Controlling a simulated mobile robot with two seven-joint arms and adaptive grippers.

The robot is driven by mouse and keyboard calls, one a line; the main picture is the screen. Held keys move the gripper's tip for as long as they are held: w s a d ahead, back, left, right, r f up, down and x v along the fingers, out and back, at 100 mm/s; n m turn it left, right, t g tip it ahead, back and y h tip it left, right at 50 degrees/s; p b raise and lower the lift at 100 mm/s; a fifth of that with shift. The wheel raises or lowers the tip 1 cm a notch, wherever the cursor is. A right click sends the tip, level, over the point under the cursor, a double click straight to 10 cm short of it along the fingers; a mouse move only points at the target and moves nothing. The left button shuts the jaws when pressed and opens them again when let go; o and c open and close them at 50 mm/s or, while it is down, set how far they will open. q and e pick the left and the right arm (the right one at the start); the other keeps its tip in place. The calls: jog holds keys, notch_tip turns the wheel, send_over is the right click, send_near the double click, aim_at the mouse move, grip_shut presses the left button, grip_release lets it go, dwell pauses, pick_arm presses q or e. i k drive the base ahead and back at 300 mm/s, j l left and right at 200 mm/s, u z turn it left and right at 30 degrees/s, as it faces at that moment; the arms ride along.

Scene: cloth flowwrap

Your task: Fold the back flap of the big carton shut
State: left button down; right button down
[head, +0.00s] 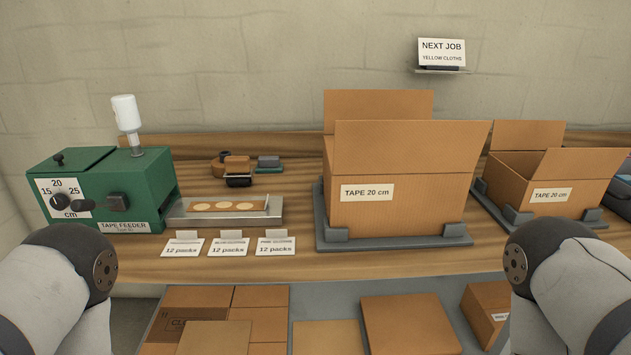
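The big carton (400,207) stands on a grey holder (345,244) right of the middle of the bench, with a "TAPE 20 cm" label on its front. Its back flap (377,103) stands upright behind it. Its front flap (410,147) also stands up and hides the carton's inside. The side flaps are not clearly visible. My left arm shows at the lower left and my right arm at the lower right, both in front of the bench. Neither gripper shows in the head view.
A smaller open carton (548,193) stands in its own holder to the right. A green tape feeder (105,190) with a tray (273,216) is at the left. Small label cards (229,246) stand at the front edge. Flat cartons (408,325) lie on the shelf below.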

aim_at(339, 104)
jog(key=i+l+u, duration=0.2)
jog(key=i+l, duration=0.15)
jog(key=l, duration=0.3)
jog(key=i+l+u, duration=0.15)
jog(key=l, duration=0.2)
jog(key=i+l+u, duration=0.1)
jog(key=l, duration=0.25)
jog(key=i+l+u, duration=0.1)
jog(key=i+l, duration=0.15)
jog(key=l, duration=0.15)
